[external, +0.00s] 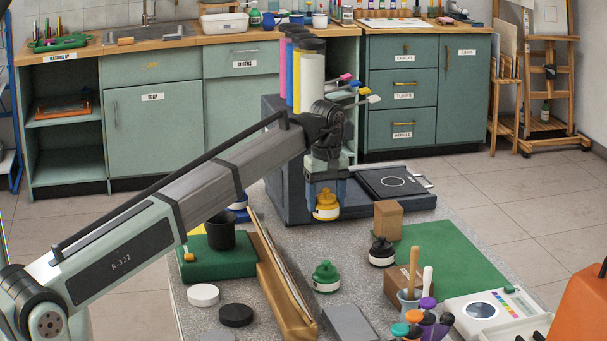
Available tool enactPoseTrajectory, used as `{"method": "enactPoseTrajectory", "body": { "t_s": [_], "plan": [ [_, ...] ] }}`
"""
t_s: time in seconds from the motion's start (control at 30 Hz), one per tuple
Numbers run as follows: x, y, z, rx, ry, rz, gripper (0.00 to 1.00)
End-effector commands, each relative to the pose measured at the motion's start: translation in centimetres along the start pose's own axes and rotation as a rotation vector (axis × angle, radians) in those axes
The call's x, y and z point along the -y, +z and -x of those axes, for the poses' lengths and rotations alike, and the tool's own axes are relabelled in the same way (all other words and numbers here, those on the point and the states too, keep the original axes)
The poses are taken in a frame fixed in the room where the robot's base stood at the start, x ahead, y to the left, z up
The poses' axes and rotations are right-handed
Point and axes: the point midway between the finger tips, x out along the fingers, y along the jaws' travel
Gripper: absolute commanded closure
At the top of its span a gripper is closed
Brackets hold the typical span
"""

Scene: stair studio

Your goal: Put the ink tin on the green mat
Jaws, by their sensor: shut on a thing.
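My gripper (327,191) points down, shut on a small yellow ink tin (326,209) with a pale label. It holds the tin above the grey table, near the dark machine. The green mat (455,261) lies flat on the right side of the table, to the right of the gripper and nearer the camera. A similar green tin (326,277) and a black tin (382,251) stand on the table. The black one is close to the mat's left edge. The yellow tin's far side is hidden.
A cardboard box (388,219) stands at the mat's back left corner. A brown box (409,290) and a pot of tools (409,299) stand at its front left. A white device (482,309) borders its front. The mat's middle and right are clear.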

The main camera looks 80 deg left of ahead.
Motion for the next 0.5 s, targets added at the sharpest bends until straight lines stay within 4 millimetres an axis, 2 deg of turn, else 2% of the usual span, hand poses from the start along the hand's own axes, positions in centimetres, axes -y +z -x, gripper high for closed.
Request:
{"method": "enactPoseTrajectory", "body": {
  "t_s": [0.17,0.3,0.5],
  "plan": [
    [-2.6,4.5,0.0,0.002,-0.003,-0.065,0.8],
    [-6.7,8.7,-0.1,0.004,-0.008,-0.13,0.8],
    [-13.3,13.6,0.1,0.006,-0.015,-0.207,0.8]
  ]
}}
